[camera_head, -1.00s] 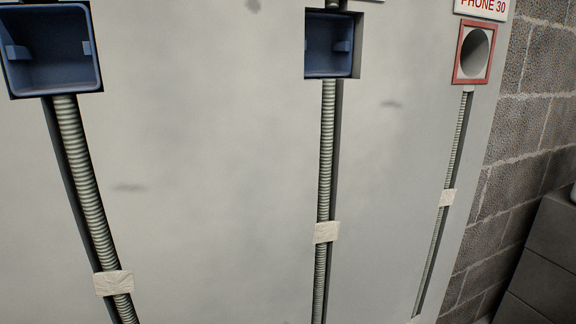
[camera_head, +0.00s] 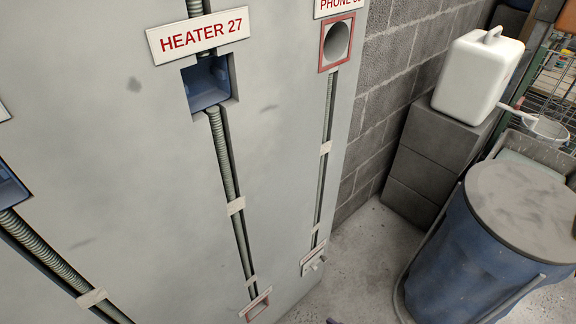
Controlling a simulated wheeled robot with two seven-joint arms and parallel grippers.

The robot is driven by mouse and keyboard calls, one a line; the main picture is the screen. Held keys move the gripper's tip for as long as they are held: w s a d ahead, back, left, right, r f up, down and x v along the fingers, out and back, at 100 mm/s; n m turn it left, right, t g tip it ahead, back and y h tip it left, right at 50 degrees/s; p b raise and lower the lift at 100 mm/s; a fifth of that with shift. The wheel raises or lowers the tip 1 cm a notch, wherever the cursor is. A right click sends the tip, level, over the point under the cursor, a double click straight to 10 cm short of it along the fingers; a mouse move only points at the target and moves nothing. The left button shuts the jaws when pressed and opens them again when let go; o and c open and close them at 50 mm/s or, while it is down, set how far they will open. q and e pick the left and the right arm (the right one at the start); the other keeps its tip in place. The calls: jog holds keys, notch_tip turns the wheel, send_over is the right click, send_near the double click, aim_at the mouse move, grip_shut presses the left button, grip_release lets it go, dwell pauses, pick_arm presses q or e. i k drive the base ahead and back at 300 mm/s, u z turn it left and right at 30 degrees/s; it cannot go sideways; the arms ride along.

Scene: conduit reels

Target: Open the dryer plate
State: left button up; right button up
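No plate or sign marked dryer can be read in this view. A white sign reading HEATER 27 (camera_head: 200,36) is above a blue recessed box (camera_head: 208,83) in the grey wall panel (camera_head: 110,140). A PHONE sign (camera_head: 338,5), cut by the top edge, is above a red-framed round opening (camera_head: 338,42). A small plate (camera_head: 313,259) is at the foot of the phone conduit, and a red-edged one (camera_head: 257,304) is at the foot of the heater conduit. Another blue box (camera_head: 8,188) is cut by the left edge. Neither gripper shows.
Taped ribbed conduits (camera_head: 222,150) run down slots in the panel. To the right are a block wall (camera_head: 385,100), grey blocks (camera_head: 430,150) bearing a white jerrycan (camera_head: 478,72), and a blue drum (camera_head: 460,260) with a grey lid. Some bare floor (camera_head: 365,260) lies between panel and drum.

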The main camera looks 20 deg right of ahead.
aim_at(311, 264)
jog(key=z, duration=0.75)
jog(key=k, duration=0.5)
jog(key=z, duration=1.2)
jog(key=i, duration=0.9)
jog(key=u, duration=2.15)
